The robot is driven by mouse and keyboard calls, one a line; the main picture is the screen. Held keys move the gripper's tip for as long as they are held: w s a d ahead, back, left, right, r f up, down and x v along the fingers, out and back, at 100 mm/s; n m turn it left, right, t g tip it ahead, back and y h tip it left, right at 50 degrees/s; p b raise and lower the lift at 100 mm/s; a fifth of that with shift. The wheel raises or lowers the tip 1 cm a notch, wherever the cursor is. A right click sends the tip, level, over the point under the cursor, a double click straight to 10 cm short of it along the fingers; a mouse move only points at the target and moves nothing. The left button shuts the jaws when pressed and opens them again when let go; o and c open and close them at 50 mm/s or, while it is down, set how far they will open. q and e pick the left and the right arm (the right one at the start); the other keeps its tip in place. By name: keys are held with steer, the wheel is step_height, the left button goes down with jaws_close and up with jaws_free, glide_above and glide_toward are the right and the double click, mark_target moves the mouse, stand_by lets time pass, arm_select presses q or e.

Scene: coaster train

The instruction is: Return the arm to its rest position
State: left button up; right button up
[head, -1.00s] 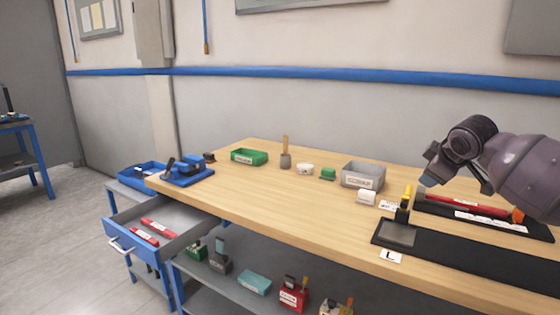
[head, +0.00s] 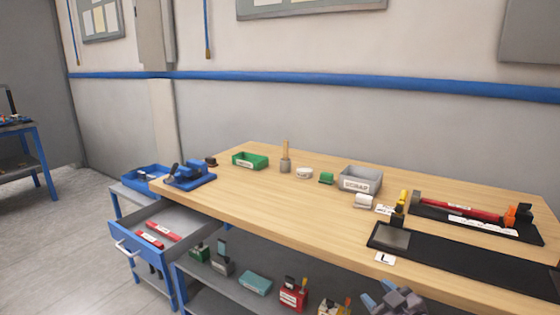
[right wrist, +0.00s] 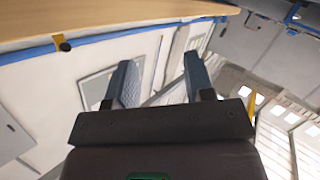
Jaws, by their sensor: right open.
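My right gripper (head: 388,298) shows at the bottom edge of the head view, low in front of the workbench (head: 300,215) and below its front edge. Only part of it is in the picture. In the right wrist view its two fingers (right wrist: 160,62) stand wide apart with nothing between them. The wall and the underside of the bench edge show beyond them. My left gripper is in neither view.
The bench holds a black tray with a red bar (head: 465,212), a black mat (head: 460,262), a grey SCRAP bin (head: 360,180) and a green bin (head: 250,160). An open blue drawer (head: 165,232) juts out at left. A shelf below holds several items.

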steer(key=s+d+f+m+g+h, duration=0.1)
steer(key=s+f, duration=0.4)
steer(key=s, duration=0.5)
steer(key=s+d+f+m+g+h+p, duration=0.1)
steer(key=s+d+f+m+h, duration=0.1)
steer(key=s+f, duration=0.4)
steer(key=s+d+f+m+g+h+p, duration=0.1)
steer(key=s+f+m, duration=0.3)
steer(key=s, duration=1.1)
steer(key=shift+d+f+g+h, duration=0.4)
steer(key=shift+d+f, duration=0.35)
